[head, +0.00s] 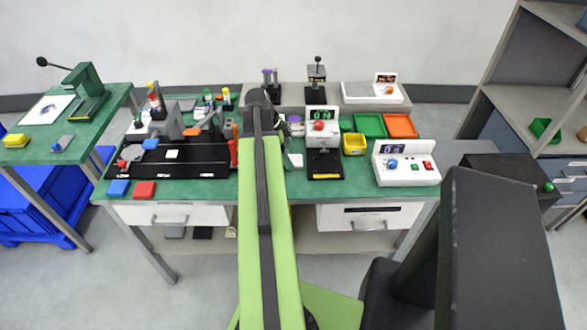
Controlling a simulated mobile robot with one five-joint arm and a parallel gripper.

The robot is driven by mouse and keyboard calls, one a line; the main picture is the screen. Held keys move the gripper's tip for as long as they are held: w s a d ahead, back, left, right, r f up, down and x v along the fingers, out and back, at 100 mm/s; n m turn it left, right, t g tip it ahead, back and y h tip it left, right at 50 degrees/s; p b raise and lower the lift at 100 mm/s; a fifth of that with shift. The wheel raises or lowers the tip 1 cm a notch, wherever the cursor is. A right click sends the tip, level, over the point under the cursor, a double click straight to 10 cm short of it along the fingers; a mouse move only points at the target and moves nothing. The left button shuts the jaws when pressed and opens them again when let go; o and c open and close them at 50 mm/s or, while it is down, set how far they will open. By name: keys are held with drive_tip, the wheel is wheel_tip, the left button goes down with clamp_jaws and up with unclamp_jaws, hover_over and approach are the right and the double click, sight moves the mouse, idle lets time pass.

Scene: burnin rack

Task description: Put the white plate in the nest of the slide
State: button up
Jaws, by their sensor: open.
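A small white plate (172,154) lies flat on a long black fixture (200,166) on the left half of the green bench. The fixture looks like the slide, but I cannot make out its nest at this size. My arm reaches forward over the bench, to the right of the plate. My gripper is hidden behind my own arm, so I cannot see its jaws or anything between them.
Blue (118,187) and red (144,189) blocks lie at the bench's front left.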

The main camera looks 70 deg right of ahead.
drive_tip(key=shift+x, duration=0.9)
drive_tip(key=shift+r, duration=0.2)
drive_tip(key=c, duration=1.6)
drive_tip(key=shift+w+r, duration=0.1)
drive_tip(key=shift+r, duration=0.05)
